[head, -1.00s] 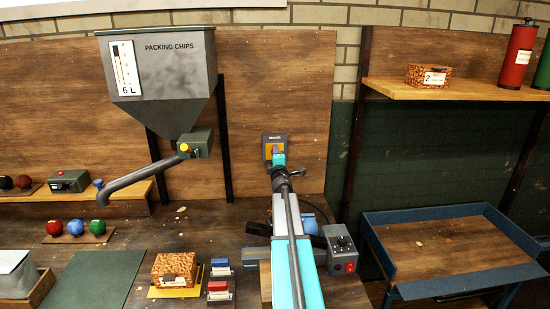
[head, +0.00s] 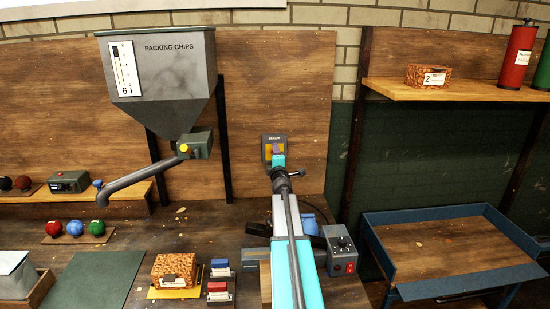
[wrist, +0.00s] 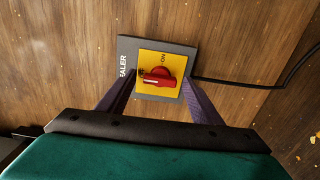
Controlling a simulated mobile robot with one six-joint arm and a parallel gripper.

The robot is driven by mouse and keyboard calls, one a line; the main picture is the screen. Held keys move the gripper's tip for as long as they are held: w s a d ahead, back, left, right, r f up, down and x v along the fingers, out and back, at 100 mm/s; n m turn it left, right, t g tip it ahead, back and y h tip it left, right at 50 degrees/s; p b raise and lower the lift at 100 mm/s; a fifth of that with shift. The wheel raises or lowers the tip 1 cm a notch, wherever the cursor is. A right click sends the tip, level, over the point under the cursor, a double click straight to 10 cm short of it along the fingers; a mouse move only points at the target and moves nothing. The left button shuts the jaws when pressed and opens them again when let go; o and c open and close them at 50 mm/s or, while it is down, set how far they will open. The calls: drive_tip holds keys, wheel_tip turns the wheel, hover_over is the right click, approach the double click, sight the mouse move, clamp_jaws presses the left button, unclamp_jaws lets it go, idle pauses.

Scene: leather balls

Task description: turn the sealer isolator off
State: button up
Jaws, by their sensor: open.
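The sealer isolator is a grey plate (wrist: 128,50) with a yellow face (wrist: 176,60) and a red rotary knob (wrist: 158,78). In the wrist view, the knob's handle lies roughly left to right, with the word ON above it; a second mark at its left is too small to read. The isolator (head: 267,141) is on the wooden back panel in the head view, partly covered by my gripper (head: 277,153). My gripper (wrist: 158,88) is open, its purple fingers on either side of the knob. Whether the fingertips touch anything cannot be told.
A black cable (wrist: 245,85) leaves the isolator's side. The packing-chips hopper (head: 160,75) and its spout stand left of my arm. A control box (head: 341,250) with a red switch sits on the bench at right. The panel around the isolator is clear.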

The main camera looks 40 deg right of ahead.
drive_tip(key=v, duration=1.3)
drive_tip(key=shift+s+a, duration=0.15)
idle(0.3)
idle(0.8)
